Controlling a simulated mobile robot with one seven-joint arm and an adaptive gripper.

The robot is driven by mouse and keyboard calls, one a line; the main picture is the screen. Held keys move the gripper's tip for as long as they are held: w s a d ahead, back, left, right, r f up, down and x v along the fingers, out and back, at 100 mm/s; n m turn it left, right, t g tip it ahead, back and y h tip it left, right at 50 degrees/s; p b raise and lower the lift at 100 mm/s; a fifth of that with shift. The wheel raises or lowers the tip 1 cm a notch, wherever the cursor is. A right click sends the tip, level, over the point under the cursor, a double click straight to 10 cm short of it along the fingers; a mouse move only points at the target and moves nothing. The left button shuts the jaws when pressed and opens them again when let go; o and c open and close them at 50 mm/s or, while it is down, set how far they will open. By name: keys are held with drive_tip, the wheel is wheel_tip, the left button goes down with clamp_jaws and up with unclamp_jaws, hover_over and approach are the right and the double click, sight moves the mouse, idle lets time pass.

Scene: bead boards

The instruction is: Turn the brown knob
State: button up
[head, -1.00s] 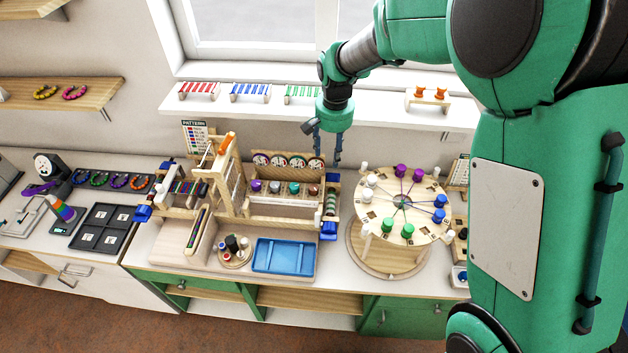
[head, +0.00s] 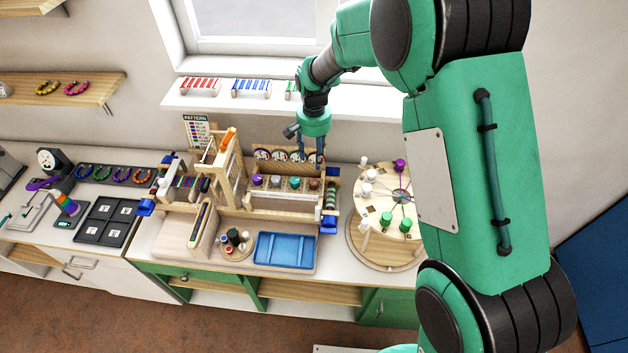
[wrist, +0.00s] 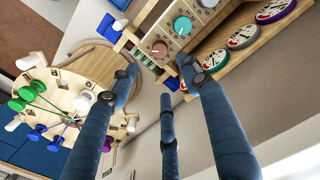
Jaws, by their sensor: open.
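The brown knob (head: 314,184) is the rightmost in a row of knobs on the wooden bead board (head: 285,205) in the head view. The teal knob (head: 294,183), a grey knob (head: 275,181) and the purple knob (head: 257,180) sit to its left. In the wrist view the brown knob (wrist: 158,49) looks pinkish-brown, beside the teal knob (wrist: 183,25). My gripper (head: 313,163) is open and empty, fingers pointing down, above and apart from the brown knob. In the wrist view its fingers (wrist: 155,80) are spread, and the knob shows beyond them, between the tips.
Round dials (wrist: 243,36) stand behind the knobs. A round wooden turntable (head: 378,205) with coloured pegs is at the right, partly hidden by my arm. A blue tray (head: 286,250) lies in front. A wooden frame (head: 228,170) rises to the left of the knobs.

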sight(314, 182)
wheel_tip(314, 182, down, 14)
drive_tip(key=shift+r+p, duration=0.2)
drive_tip(key=shift+p, duration=0.45)
drive_tip(key=c, duration=1.1)
